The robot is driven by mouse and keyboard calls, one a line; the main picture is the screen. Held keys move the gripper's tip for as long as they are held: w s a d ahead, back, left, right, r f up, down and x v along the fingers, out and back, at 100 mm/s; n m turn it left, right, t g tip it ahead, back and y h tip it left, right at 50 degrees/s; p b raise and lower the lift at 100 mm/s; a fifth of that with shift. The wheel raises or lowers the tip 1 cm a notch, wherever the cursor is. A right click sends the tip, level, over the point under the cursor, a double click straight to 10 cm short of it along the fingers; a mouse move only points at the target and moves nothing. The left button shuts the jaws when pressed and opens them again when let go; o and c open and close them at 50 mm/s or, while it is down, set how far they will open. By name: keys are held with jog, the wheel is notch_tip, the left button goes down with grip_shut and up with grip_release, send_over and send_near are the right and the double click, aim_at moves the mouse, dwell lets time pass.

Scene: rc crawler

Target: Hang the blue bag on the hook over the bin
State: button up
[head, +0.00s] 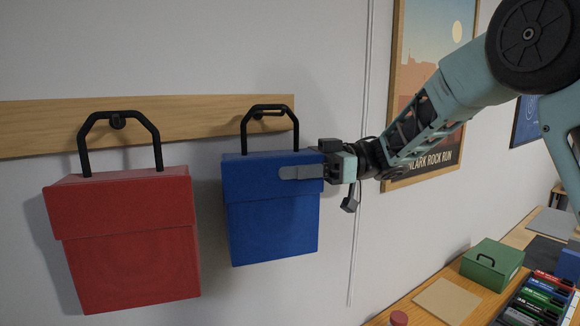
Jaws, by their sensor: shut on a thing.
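The blue bag (272,218) is upright in front of the wall, below the right end of a wooden rail (200,121). Its black handle stands up, and a dark hook (268,113) on the rail shows just under the handle's top bar. I cannot tell whether the handle rests on this hook. My gripper (302,170) comes from the right and is shut on the upper right side of the bag. One finger lies across its front; the other is hidden behind it. No bin is in view.
A red bag (128,245) hangs from another hook (117,122) to the left, with a gap between the bags. A framed poster (440,60) is behind my arm.

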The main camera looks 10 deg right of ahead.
jog(key=o, duration=1.6)
jog(key=d+b, duration=0.2)
jog(key=d, duration=0.3)
jog(key=w+d+b, duration=0.1)
jog(key=d+b, duration=0.2)
jog(key=d, duration=0.3)
jog(key=w+d+b, duration=0.1)
jog(key=d+b, duration=0.1)
jog(key=d, duration=0.4)
jog(key=shift+w+d, duration=0.15)
